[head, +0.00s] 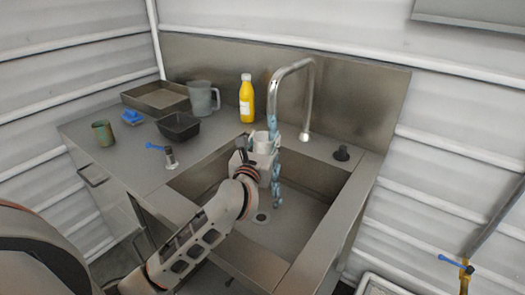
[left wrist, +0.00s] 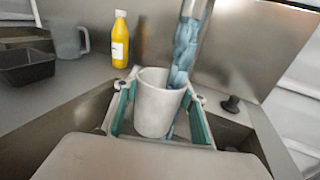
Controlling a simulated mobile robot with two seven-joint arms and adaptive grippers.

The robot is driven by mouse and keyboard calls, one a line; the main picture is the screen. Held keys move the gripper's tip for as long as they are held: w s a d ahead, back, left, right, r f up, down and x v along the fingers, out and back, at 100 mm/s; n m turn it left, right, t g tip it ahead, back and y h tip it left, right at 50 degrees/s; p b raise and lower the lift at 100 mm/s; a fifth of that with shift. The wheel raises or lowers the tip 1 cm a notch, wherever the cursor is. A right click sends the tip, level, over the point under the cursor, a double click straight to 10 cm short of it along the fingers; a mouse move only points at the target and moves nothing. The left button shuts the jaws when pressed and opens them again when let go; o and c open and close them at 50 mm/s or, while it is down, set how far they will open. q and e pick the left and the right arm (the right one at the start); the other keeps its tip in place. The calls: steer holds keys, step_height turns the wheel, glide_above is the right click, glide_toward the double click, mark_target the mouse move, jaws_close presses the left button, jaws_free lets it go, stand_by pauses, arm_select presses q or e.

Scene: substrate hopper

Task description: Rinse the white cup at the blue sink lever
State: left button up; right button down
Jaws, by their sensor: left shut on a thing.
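My left gripper (head: 258,153) is shut on the white cup (head: 263,143) and holds it upright over the sink (head: 300,211), below the tall curved tap (head: 291,68). In the left wrist view the cup (left wrist: 157,108) sits between the two green-lined fingers. Bluish water (head: 277,185) runs down from the tap. In the left wrist view the stream (left wrist: 187,45) meets the cup's far right rim, and some water shows below and beside the cup. I cannot tell how much falls inside. The blue sink lever (head: 155,147) stands on the counter left of the basin. My right gripper is out of view.
A yellow bottle (head: 246,98), a grey jug (head: 203,98), a black tray (head: 178,126), a metal tray (head: 157,97), a blue item (head: 132,117) and a greenish cup (head: 103,133) stand on the counter. A black knob (head: 342,153) is right of the basin. Another blue lever (head: 455,261) is low right.

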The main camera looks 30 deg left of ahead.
arm_select(q)
steer(key=shift+a, duration=0.2)
steer(key=shift+s+r+p, duration=0.1)
steer(key=shift+s+p, duration=0.3)
steer(key=shift+s, duration=1.05)
steer(key=shift+a+p+v, duration=0.15)
steer(key=shift+a+v, duration=0.05)
steer(key=shift+v, duration=0.65)
steer(key=shift+a+p+v, duration=0.15)
steer(key=shift+v, duration=0.7)
steer(key=shift+a+p+v, duration=0.15)
steer(key=shift+a+v, duration=0.05)
steer(key=shift+v, duration=0.65)
steer(key=shift+s, duration=0.1)
steer(key=s+r+p, duration=0.3)
steer(key=s+p, duration=0.1)
steer(key=s, duration=0.1)
steer(key=shift+r, duration=0.4)
